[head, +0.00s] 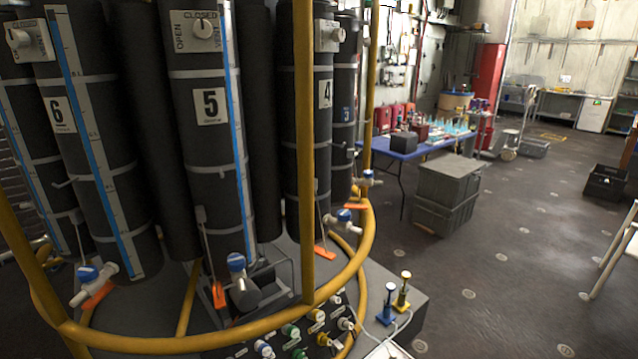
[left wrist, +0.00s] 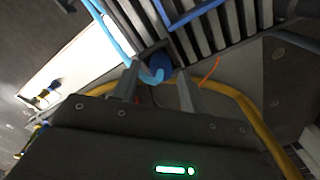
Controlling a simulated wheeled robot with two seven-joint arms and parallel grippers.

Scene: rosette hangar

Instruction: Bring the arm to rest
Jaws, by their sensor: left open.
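My left gripper (left wrist: 158,70) shows in the left wrist view, with its two fingers apart. Behind the fingertips are a light blue curved tube (left wrist: 154,77) and a dark blue round part. I cannot tell how far they are from the fingers, and nothing is clearly held. Neither gripper shows in the head view, and my right gripper is in no view.
Black numbered columns (head: 211,107) stand close on the left behind a yellow ring rail (head: 232,333). Blue-capped valves (head: 237,264) stick out low. A blue table (head: 403,151) and stacked grey crates (head: 447,185) stand behind. The right floor is mostly clear.

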